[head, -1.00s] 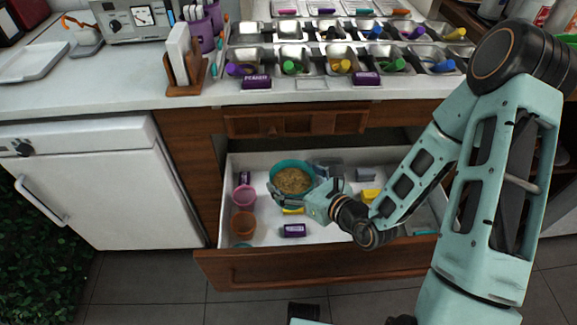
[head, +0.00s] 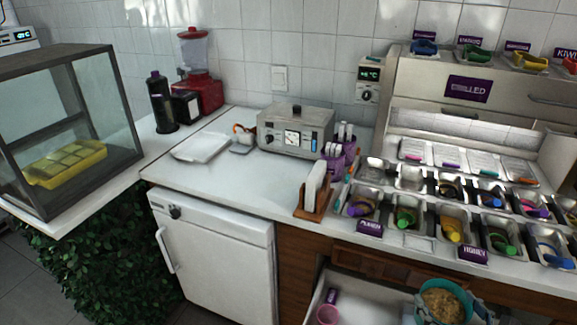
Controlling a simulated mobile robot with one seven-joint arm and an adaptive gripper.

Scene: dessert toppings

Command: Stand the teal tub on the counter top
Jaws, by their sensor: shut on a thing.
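The teal tub (head: 424,292), filled with a tan crumbly topping, shows at the bottom edge of the head view, upright and open at the top. It is in front of the wooden cabinet face, over the open drawer and below the counter edge. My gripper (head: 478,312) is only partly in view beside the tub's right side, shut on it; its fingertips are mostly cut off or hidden. The white counter top (head: 235,185) runs along the left and behind, with a bare stretch in its middle.
A white tray (head: 201,148), a grey appliance (head: 296,130) and a wooden napkin holder (head: 313,203) stand on the counter. Topping bins (head: 405,217) with coloured scoops fill the right. A glass case (head: 70,130) is far left.

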